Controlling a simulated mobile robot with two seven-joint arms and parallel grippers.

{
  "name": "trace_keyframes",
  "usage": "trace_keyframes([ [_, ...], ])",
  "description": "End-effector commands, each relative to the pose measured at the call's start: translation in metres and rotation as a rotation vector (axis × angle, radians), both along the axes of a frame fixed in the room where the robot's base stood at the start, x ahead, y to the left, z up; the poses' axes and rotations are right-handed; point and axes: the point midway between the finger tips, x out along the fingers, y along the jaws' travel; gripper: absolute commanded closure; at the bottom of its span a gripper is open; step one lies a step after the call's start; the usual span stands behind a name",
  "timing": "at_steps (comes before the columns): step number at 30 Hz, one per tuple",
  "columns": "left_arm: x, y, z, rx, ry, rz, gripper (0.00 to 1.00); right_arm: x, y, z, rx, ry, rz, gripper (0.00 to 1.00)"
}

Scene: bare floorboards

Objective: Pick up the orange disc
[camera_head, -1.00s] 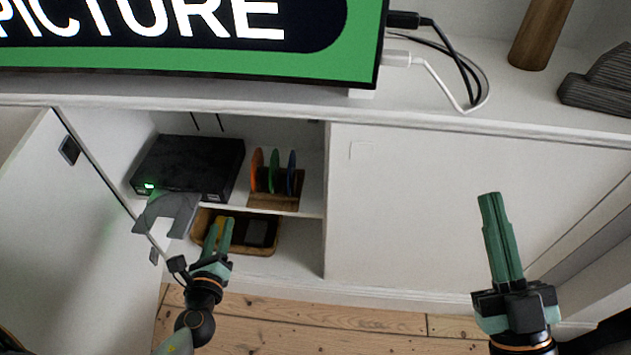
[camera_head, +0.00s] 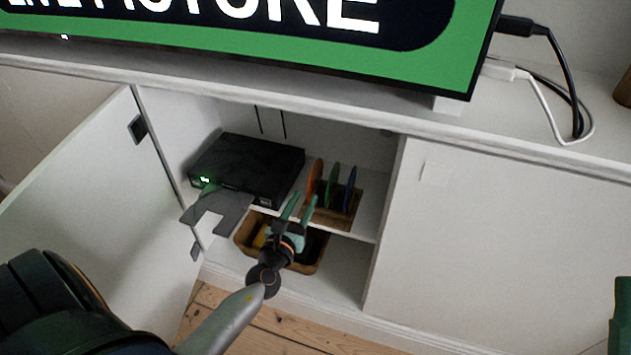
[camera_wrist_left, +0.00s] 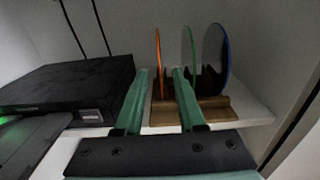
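The orange disc (camera_head: 315,178) stands upright in the wooden rack (camera_head: 343,221) on the cabinet shelf, leftmost of three discs. It also shows edge-on in the left wrist view (camera_wrist_left: 159,62). My left gripper (camera_head: 302,203) is open and empty, in front of and below the orange disc. In the left wrist view its fingertips (camera_wrist_left: 161,70) lie on either side of the orange disc's edge in the picture; I cannot tell how far the disc is beyond them. My right gripper (camera_head: 622,315) shows only as a green sliver at the right edge.
A green disc (camera_head: 333,184) and a blue disc (camera_head: 350,187) stand right of the orange one. A black box (camera_head: 245,165) with a green light sits left of the rack. A wooden tray (camera_head: 243,238) is below. The cabinet door (camera_head: 95,190) stands open at left.

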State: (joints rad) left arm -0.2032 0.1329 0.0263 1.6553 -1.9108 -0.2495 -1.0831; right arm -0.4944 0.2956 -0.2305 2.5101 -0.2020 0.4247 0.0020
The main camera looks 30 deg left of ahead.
Motion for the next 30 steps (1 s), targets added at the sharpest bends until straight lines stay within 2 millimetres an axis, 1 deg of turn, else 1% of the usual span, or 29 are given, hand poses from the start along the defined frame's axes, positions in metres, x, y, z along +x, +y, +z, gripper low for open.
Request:
trace_keyframes([
  [3,0.017,0.004,-0.004,-0.002,-0.003,0.001,0.61,0.000,0.000,-0.007,0.004,0.003,0.003,1.00],
  [6,0.031,0.008,-0.004,-0.002,-0.003,0.002,0.61,0.000,0.000,-0.010,0.008,0.007,0.006,1.00],
  [9,0.041,0.010,-0.004,-0.001,0.000,0.000,0.61,0.001,0.001,-0.011,0.010,0.009,0.009,1.00],
  [12,0.045,0.011,-0.004,-0.002,0.000,0.000,0.61,0.000,0.001,-0.011,0.012,0.012,0.011,1.00],
  [18,0.045,0.011,-0.004,-0.001,0.001,0.000,0.61,0.000,0.002,-0.011,0.008,0.012,0.015,1.00],
  [20,0.045,0.011,-0.004,-0.001,0.001,0.000,0.67,0.000,0.002,-0.012,0.008,0.012,0.015,1.00],
  [28,0.045,0.011,-0.004,-0.001,0.001,0.000,0.97,0.000,0.002,-0.012,0.006,0.011,0.015,1.00],
  [29,0.045,0.011,-0.004,-0.001,0.001,0.000,1.00,0.000,0.002,-0.012,0.006,0.011,0.015,1.00],
  [30,0.045,0.011,-0.004,-0.001,0.001,0.000,1.00,0.000,0.002,-0.012,0.006,0.011,0.015,1.00],
])
